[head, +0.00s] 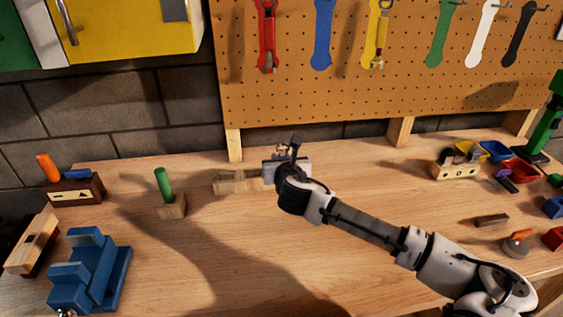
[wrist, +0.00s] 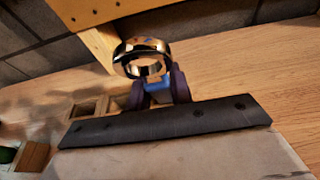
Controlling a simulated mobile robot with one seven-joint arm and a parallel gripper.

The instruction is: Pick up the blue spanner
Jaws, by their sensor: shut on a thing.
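The blue spanner shows in the wrist view as a shiny metal ring end (wrist: 143,46) with a short blue part between my fingers. My gripper (wrist: 159,90) is shut on that blue part, and the ring sticks out beyond the fingertips. In the head view my gripper (head: 291,152) is over the back middle of the workbench, beside a wooden holder (head: 236,183). The rest of the spanner is hidden by my gripper. I cannot tell whether its lower end touches the holder.
The pegboard (head: 290,95) behind has a bare blue outline (head: 322,35); a red spanner (head: 267,35) hangs to its left. A blue vise (head: 90,270) stands front left. A green-handled tool (head: 162,184) stands in a block. Small bins (head: 519,171) are at right. The bench's front middle is clear.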

